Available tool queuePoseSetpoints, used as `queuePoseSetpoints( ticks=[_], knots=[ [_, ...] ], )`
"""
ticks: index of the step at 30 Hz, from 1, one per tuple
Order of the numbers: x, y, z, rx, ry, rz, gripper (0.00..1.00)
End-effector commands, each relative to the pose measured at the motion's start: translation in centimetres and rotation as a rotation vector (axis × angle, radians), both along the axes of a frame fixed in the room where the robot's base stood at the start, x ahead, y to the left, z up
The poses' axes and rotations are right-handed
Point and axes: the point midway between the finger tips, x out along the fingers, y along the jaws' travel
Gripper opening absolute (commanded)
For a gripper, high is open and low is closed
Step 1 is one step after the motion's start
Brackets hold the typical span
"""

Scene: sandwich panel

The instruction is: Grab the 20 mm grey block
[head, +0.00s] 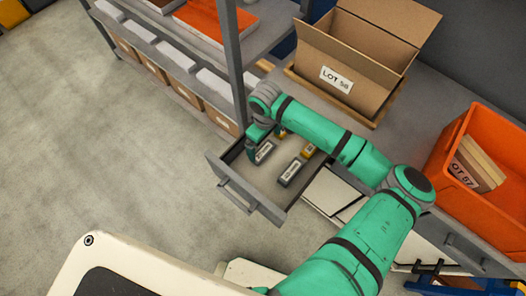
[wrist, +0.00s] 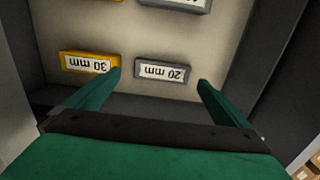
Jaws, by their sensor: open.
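The 20 mm grey block (wrist: 163,73) lies flat on the drawer floor, its white label upside down in the wrist view. In the head view it appears to be the grey block (head: 263,153) beside my gripper (head: 257,142). In the wrist view my gripper (wrist: 160,80) is open, with one green finger to each side of the block's near end. Nothing is held. The block shows beyond and between the fingertips; I cannot tell how far above it they are. The left fingertip is close to the yellow 30 mm block (wrist: 90,64).
The open drawer (head: 242,195) has raised walls close around my gripper. Another grey block (head: 290,173) and a second yellow block (head: 309,150) lie farther along. A cardboard box (head: 355,60) and an orange bin (head: 480,190) stand on the bench.

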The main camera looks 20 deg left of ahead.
Motion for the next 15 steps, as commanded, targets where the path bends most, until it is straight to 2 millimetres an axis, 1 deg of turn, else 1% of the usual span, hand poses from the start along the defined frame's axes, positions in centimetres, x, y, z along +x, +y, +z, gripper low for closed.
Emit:
queuePoseSetpoints(
  ticks=[4, 12, 15],
  knots=[
    [-0.1, 0.2, -1.0, 0.001, 0.000, 0.001, 1.00],
    [-0.3, 0.5, -4.6, 0.001, 0.000, 0.000, 1.00],
    [-0.4, 0.6, -5.2, 0.002, -0.002, 0.001, 1.00]
  ],
)
